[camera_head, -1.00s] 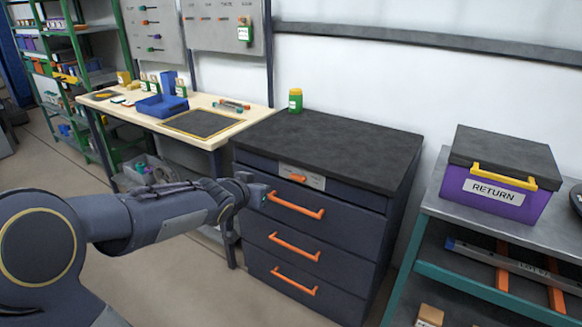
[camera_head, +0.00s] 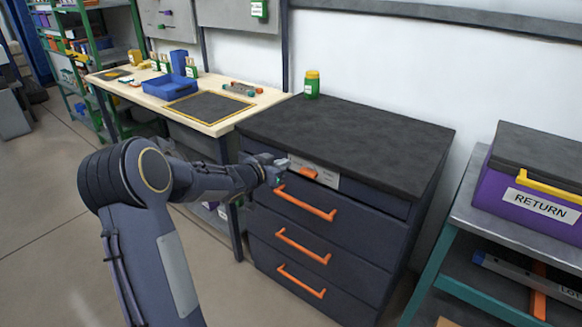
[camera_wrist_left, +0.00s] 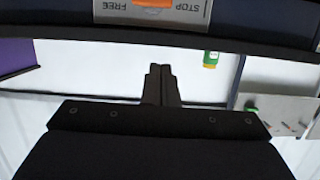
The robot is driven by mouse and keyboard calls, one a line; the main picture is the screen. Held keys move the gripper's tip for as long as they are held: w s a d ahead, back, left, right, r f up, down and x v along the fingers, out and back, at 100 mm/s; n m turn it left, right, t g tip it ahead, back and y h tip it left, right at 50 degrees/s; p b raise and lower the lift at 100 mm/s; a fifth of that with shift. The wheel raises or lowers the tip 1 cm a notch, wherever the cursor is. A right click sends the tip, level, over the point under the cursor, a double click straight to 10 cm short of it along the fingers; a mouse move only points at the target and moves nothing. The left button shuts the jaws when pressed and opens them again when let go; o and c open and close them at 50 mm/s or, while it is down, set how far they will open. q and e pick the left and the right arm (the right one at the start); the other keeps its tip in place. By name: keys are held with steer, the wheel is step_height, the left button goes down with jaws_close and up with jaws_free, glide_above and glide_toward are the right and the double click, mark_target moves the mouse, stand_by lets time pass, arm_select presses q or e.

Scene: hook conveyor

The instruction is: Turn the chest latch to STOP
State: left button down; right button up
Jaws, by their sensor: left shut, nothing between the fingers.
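The dark chest (camera_head: 385,205) has an orange latch (camera_head: 309,173) on a pale plate (camera_head: 327,179) near its top edge. In the left wrist view the orange latch (camera_wrist_left: 153,3) is cut off by the top edge, with the words STOP and FREE on the plate (camera_wrist_left: 188,17). Which word the latch points to, I cannot tell. My left gripper (camera_head: 284,166) is shut and empty, just left of the latch in the head view. Its closed fingers show in the left wrist view (camera_wrist_left: 160,72), apart from the plate. My right gripper is out of view.
Orange drawer handles (camera_head: 305,203) stick out below the latch. A green bottle (camera_head: 312,86) stands on the chest top. A workbench (camera_head: 225,125) with a blue tray (camera_head: 165,88) is at left; a purple RETURN box (camera_head: 530,205) sits on a shelf at right.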

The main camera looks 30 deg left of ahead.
mark_target(306, 155)
arm_select(q)
steer(key=x, duration=0.8)
steer(key=shift+w+d+f, duration=0.1)
steer(key=shift+w+d, duration=0.05)
steer(key=shift+w, duration=0.15)
steer(key=f, duration=0.2)
steer(key=f+b, duration=0.1)
steer(key=f, duration=0.1)
steer(key=shift+w+f, duration=0.1)
steer(key=shift+w, duration=0.15)
